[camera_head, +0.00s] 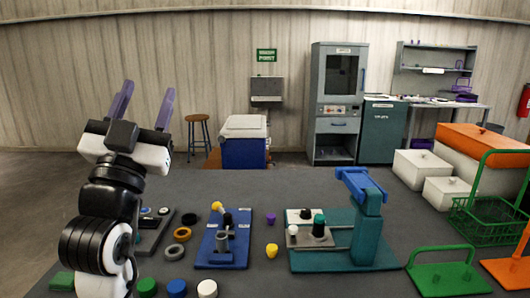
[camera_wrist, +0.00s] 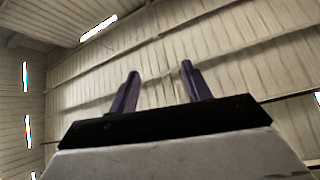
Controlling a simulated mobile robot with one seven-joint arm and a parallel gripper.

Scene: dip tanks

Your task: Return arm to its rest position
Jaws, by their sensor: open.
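My gripper (camera_head: 146,104) is raised above the left side of the dark table (camera_head: 330,186) in the head view. Its two purple fingers are spread apart and point upward, with nothing between them. In the wrist view the gripper (camera_wrist: 160,92) is also open and empty, against the ribbed wall and ceiling. My arm stands upright at the table's left and hides part of a dark grey fixture (camera_head: 153,232) behind it.
The table holds a blue fixture (camera_head: 221,247), a teal press (camera_head: 368,235), loose rings and caps, a green basket (camera_head: 487,216) and white boxes (camera_head: 421,164). A blue cooler (camera_head: 243,152), a stool (camera_head: 198,134) and a grey cabinet (camera_head: 337,127) stand behind. Air around the gripper is clear.

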